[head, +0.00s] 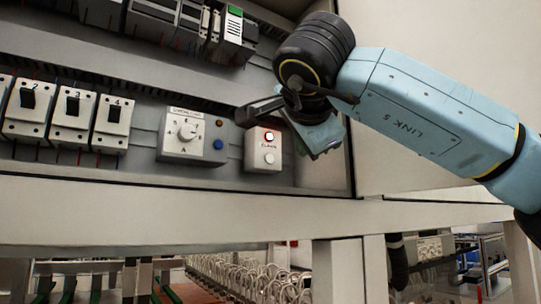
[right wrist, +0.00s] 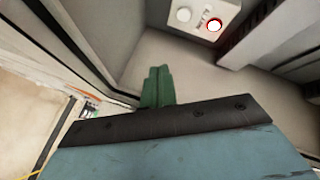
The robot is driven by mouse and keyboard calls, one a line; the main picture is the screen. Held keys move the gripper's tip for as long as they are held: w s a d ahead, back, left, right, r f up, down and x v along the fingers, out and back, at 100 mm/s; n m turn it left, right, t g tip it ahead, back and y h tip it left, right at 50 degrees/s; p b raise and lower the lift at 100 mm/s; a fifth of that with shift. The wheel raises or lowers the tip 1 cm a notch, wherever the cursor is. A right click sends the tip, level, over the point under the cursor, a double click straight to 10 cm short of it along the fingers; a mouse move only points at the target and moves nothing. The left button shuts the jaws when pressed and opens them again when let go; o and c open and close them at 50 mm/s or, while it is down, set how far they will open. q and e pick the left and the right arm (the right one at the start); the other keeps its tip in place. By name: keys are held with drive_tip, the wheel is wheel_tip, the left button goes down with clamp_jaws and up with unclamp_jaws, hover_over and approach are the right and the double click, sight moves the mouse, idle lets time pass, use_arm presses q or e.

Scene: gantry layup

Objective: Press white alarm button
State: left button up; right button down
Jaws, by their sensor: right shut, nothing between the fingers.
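The alarm box (head: 258,150) is a small pale box on the cabinet's back panel, right of the dial box. Its upper round lamp (head: 269,136) glows white inside a red ring. Below a small label is a plain white round button (head: 269,158). In the right wrist view the button (right wrist: 183,14) and the lit lamp (right wrist: 215,25) sit at the top. My right gripper (head: 325,148) is to the right of the box, apart from it. Its green fingers (right wrist: 158,88) are together and empty. My left gripper is not in view.
A dial box (head: 180,140) with orange and blue indicators beside it stands left of the alarm box. Numbered breakers (head: 72,115) are farther left. The cabinet's side wall (head: 345,170) is close on the right, and its lower sill (head: 180,208) runs below.

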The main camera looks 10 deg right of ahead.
sight(270, 159)
drive_tip(key=w+p, duration=0.1)
drive_tip(key=w+a+p, duration=0.1)
drive_tip(key=w, duration=0.3)
drive_tip(key=shift+a+p, duration=0.4)
drive_tip(key=shift+w+a+r+p, duration=0.1)
drive_tip(key=shift+w+a+p, duration=0.15)
drive_tip(key=shift+w+p, duration=0.35)
drive_tip(key=shift+w+a, duration=0.1)
drive_tip(key=shift+w, duration=0.2)
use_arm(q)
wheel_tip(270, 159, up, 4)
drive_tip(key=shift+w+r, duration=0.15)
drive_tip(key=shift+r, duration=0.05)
use_arm(e)
drive_tip(key=shift+w, duration=0.1)
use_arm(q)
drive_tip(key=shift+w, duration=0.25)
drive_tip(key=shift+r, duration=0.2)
use_arm(e)
drive_tip(key=shift+w, duration=0.1)
use_arm(q)
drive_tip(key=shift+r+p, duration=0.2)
drive_tip(key=shift+p, duration=0.15)
use_arm(e)
drive_tip(key=shift+w+a, duration=0.15)
drive_tip(key=shift+w, duration=0.1)
